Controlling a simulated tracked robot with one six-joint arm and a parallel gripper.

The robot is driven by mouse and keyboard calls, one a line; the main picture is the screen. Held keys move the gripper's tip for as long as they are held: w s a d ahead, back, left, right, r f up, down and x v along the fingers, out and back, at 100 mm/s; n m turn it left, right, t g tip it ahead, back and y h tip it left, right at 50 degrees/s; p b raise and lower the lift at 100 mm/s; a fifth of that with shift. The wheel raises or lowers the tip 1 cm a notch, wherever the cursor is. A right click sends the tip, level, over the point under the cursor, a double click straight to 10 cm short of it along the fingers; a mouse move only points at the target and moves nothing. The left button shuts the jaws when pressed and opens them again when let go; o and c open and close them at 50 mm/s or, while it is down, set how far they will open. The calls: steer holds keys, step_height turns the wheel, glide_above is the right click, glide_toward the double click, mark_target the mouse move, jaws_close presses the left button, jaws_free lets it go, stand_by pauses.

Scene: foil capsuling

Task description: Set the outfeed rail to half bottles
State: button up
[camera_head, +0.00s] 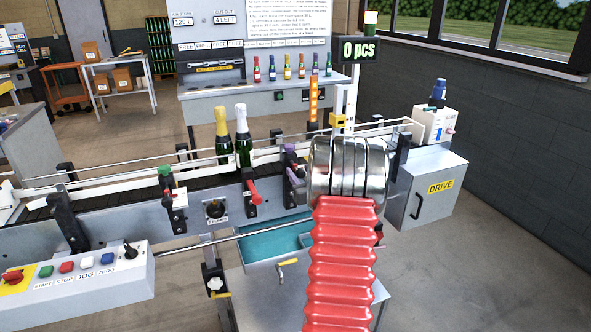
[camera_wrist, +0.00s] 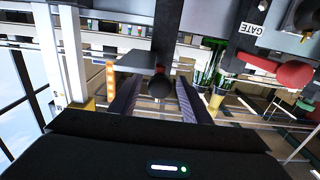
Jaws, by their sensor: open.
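My gripper (camera_wrist: 158,82) is open in the wrist view, with one dark finger on each side of a dark round knob (camera_wrist: 160,87). I cannot tell whether the fingers touch it. A dark post (camera_wrist: 168,30) stands behind the knob. The pale guide rails (camera_head: 90,185) run along the conveyor. The outfeed rail's setting cannot be read.
A gold-topped bottle (camera_head: 222,135) and a white-topped bottle (camera_head: 243,135) stand on the conveyor. A red gate handle (camera_head: 254,191) is left of my wrist and close by in the wrist view (camera_wrist: 275,70). The drive box (camera_head: 425,190) stands right. A button panel (camera_head: 80,285) is front left.

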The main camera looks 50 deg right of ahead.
mark_target(296, 167)
steer(key=shift+x, duration=1.75)
steer(key=shift+c, duration=0.3)
steer(key=shift+a, duration=0.1)
jaws_close()
